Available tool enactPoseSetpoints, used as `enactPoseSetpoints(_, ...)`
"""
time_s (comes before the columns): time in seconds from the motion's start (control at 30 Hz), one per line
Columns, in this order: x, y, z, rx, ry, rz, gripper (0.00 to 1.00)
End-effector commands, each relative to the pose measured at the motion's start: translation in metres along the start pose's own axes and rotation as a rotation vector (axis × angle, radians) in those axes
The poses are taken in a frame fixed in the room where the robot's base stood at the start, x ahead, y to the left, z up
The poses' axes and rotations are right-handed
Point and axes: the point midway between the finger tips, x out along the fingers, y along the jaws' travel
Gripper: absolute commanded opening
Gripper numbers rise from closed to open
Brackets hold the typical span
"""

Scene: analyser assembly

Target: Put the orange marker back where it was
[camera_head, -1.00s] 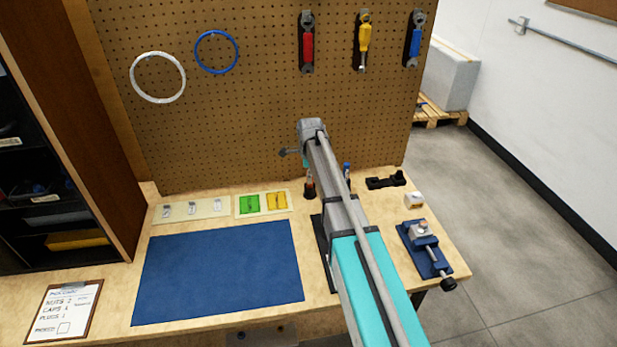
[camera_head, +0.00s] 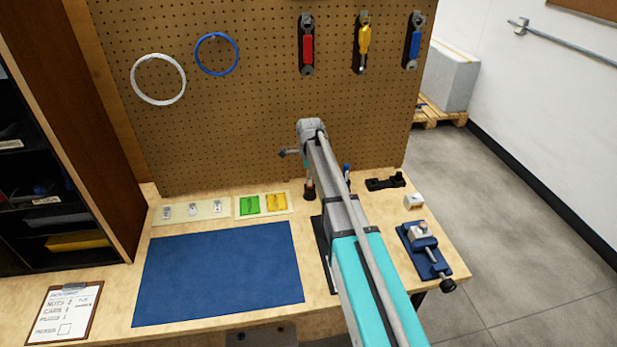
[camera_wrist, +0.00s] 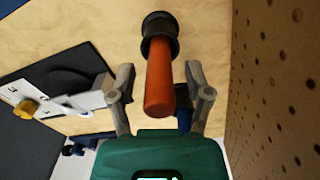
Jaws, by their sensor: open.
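The orange marker (camera_wrist: 159,80) stands in a round black holder (camera_wrist: 160,35) in the wrist view. My gripper (camera_wrist: 158,75) is open, with one finger on each side of the marker, and gaps show between the fingers and it. In the head view the holder (camera_head: 310,193) stands on the bench near the pegboard, with a little of the marker showing above it. My arm and the teal gripper body above hide most of the fingers there.
The pegboard (camera_head: 240,130) rises close behind the holder. A blue marker (camera_head: 347,170) stands to the right, partly behind my arm. The blue mat (camera_head: 220,275) is clear.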

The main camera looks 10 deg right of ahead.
Motion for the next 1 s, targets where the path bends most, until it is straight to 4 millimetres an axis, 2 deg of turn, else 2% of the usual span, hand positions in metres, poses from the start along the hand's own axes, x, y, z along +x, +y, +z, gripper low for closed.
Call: enactPoseSetpoints(1.0, -0.085, 0.000, 0.001, -0.001, 0.000, 0.000, 0.65)
